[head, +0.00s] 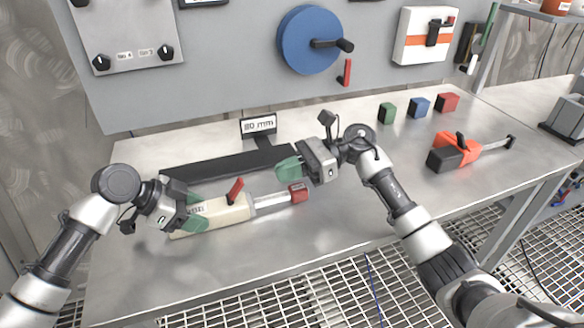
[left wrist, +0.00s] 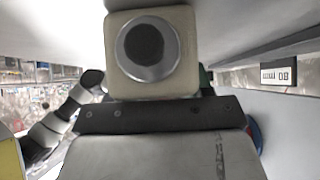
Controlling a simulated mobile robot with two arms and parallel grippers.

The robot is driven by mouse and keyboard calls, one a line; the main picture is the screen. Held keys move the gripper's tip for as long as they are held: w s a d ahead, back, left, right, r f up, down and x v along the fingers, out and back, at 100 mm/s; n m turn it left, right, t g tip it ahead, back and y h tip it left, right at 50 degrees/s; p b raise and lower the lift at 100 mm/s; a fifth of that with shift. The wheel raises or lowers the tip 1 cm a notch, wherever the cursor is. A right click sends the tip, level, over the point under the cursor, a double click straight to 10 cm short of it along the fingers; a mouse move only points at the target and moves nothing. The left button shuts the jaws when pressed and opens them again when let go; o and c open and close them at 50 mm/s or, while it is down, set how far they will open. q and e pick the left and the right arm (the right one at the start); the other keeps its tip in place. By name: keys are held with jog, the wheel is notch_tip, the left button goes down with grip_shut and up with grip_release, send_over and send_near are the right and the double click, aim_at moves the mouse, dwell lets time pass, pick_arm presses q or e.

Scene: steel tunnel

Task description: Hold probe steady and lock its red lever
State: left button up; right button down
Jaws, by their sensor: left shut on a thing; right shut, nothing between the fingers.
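The probe has a cream body (head: 226,210), a clear shaft and a red block (head: 298,193) at its right end. It lies along the front of the steel table. Its red lever (head: 235,190) stands up from the body, tilted a little to the right. My left gripper (head: 196,213), with green fingers, is shut on the left end of the probe body. The left wrist view shows the body's end face (left wrist: 150,50) with a dark round centre. My right gripper (head: 289,168) is shut and empty, above the shaft, right of the lever and apart from it.
A black bar (head: 225,166) and a small display (head: 259,127) stand behind the probe. Green (head: 386,113), blue (head: 419,107) and red (head: 447,102) blocks and an orange tool (head: 463,148) lie to the right. A panel with a blue wheel (head: 303,40) rises behind. The front table strip is clear.

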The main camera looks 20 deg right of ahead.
aim_at(241, 182)
jog(key=a, duration=0.4)
jog(key=a+f, duration=0.1)
jog(key=a, duration=0.1)
jog(key=shift+a+r+h, duration=0.35)
jog(key=shift+r+h, duration=0.2)
jog(key=shift+h, duration=0.35)
jog(key=shift+a+r+h, duration=0.3)
jog(key=shift+r+h, duration=0.1)
jog(key=shift+h, duration=0.4)
jog(key=shift+a+r+h, duration=0.3)
jog(key=shift+a+h, duration=0.1)
jog(key=shift+h, duration=0.4)
jog(key=a+h, duration=0.1)
jog(key=a+r+h, duration=0.1)
jog(key=h, duration=0.1)
jog(key=shift+h, duration=0.3)
jog(key=shift+a+h, duration=0.55)
jog(key=shift+h, duration=0.25)
jog(key=shift+d, duration=0.1)
